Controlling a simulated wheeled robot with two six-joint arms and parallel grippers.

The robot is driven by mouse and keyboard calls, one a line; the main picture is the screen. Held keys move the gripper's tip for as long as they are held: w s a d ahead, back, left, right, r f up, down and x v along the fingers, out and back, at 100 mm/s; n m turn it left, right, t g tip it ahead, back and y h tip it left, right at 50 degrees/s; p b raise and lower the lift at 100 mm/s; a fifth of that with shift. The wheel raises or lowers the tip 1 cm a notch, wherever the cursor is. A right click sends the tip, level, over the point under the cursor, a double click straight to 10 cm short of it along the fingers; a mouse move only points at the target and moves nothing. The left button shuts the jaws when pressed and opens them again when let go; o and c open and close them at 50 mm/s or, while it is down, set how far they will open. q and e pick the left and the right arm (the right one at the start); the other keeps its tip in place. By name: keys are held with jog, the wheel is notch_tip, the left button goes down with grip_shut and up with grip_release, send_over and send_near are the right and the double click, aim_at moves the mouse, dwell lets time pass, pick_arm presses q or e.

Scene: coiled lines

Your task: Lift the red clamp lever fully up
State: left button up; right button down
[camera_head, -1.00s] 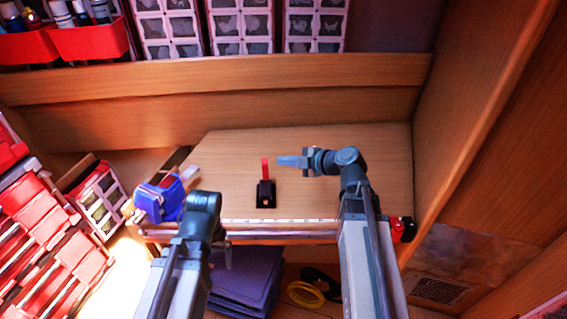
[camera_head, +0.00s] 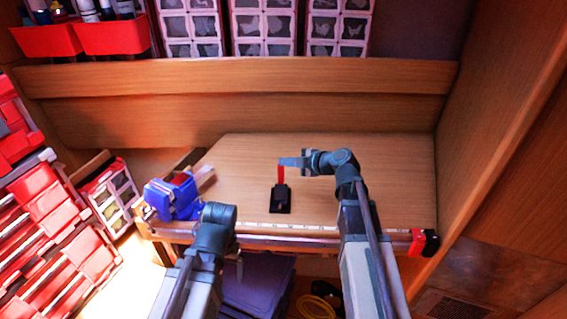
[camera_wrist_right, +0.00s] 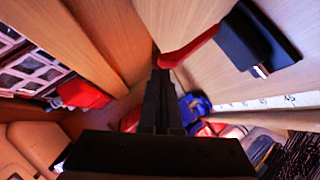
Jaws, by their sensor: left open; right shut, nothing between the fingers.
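The red clamp lever (camera_head: 281,174) rises from its black base (camera_head: 280,204) on the wooden worktop and points towards the back of the bench. My right gripper (camera_head: 283,162) is shut and empty, its fingertips at the lever's far end, seemingly touching it or very close. In the right wrist view the shut fingers (camera_wrist_right: 162,78) are beside the outer end of the red lever (camera_wrist_right: 188,50), which runs low from the black base (camera_wrist_right: 258,38). My left gripper (camera_head: 240,266) hangs by the bench's front edge, away from the lever; its jaws are open but mostly hidden.
A blue vise (camera_head: 174,196) is at the worktop's left corner. A ruler strip (camera_head: 300,227) runs along the front edge, with a red and black item (camera_head: 423,242) at its right end. The worktop (camera_head: 370,155) around the clamp is clear.

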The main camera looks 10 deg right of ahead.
jog(key=w+g+p, duration=0.1)
jog(key=w+m+p, duration=0.1)
jog(key=w, duration=0.1)
jog(key=shift+w+d+r+g, duration=0.15)
jog(key=shift+d+g, duration=0.25)
jog(key=shift+s+a+f, duration=0.2)
jog(key=shift+s, duration=0.6)
jog(key=shift+r, duration=0.1)
